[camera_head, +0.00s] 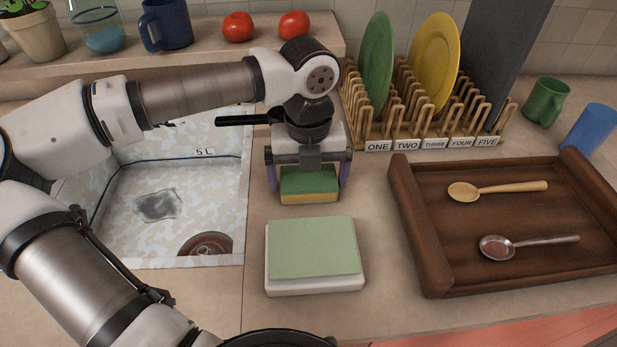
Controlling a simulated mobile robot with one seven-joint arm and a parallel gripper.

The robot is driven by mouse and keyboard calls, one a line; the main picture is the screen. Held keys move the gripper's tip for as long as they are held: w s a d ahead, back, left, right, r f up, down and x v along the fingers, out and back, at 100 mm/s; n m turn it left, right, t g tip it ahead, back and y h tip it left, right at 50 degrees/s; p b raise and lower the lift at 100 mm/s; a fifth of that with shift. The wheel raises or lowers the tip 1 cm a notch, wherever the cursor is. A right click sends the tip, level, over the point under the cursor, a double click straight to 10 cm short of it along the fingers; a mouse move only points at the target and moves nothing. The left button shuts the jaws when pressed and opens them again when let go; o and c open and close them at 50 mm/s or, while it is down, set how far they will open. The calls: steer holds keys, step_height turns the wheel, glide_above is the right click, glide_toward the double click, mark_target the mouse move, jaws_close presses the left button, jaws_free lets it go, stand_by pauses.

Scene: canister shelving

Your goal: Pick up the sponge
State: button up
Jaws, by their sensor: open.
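The sponge (309,188) is green on top and yellow below, and it lies on the counter to the right of the sink. My gripper (309,186) is above it, pointing down, with one finger at its left side and one at its right side. The jaws are open around the sponge. Whether the fingers touch it cannot be told. The back of the sponge is hidden by my gripper.
A white block with a pale green top (314,249) lies just in front of the sponge. The sink (170,240) is at left, a wooden dish rack (430,130) behind right. A brown tray (435,275) at right holds two spoons.

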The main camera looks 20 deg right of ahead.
mark_target(308, 177)
steer(key=shift+f, duration=0.35)
steer(key=c, duration=0.7)
steer(key=shift+r, duration=0.1)
step_height(308, 177, up, 20)
steer(key=shift+f+b, duration=0.1)
steer(key=shift+b, duration=0.85)
steer(key=o, duration=0.3)
steer(key=shift+c, duration=1.1)
steer(key=shift+f, duration=0.1)
